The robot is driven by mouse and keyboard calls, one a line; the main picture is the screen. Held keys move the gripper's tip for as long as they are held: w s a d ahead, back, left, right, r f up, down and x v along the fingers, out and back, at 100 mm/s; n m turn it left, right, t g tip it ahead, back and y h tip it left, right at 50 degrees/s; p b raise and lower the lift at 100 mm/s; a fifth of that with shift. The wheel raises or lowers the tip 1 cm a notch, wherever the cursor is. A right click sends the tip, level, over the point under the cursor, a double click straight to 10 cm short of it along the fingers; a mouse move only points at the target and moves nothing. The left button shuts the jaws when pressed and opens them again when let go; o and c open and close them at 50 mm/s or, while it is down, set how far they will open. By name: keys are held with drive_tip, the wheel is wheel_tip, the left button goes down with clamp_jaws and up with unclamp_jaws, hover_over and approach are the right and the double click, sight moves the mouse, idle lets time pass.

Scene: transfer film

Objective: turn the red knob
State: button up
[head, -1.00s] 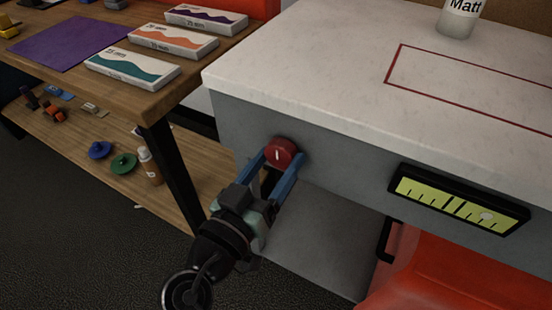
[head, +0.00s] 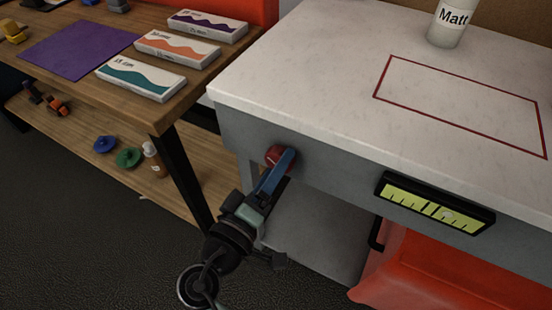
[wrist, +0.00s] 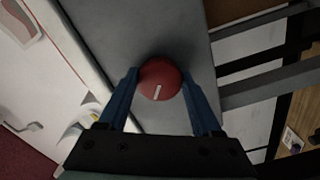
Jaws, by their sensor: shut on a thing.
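The red knob (head: 275,157) sits on the grey front panel of the white-topped bench. In the wrist view the knob (wrist: 160,79) is round, with a short white mark on its face. My gripper (head: 281,163) reaches up to the knob from below, its blue fingers partly covering it. In the wrist view my gripper (wrist: 160,82) has one finger on each side of the knob, shut on it. In the head view one finger hides most of the other.
A yellow-green gauge (head: 435,203) in a black frame is on the panel to the right. A bottle labelled Matt (head: 450,22) stands on the white top (head: 300,75). A wooden shelf unit (head: 150,110) with boxes stands at left. Below the panel is an orange-red thing (head: 415,270).

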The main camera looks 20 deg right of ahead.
drive_tip(key=shift+r+n+p, duration=0.1)
drive_tip(key=shift+n+p, duration=0.4)
drive_tip(key=shift+n, duration=0.4)
drive_tip(key=o, duration=1.4)
drive_tip(key=shift+c, duration=0.2)
drive_tip(key=v, duration=1.3)
drive_tip(key=shift+p, duration=0.4)
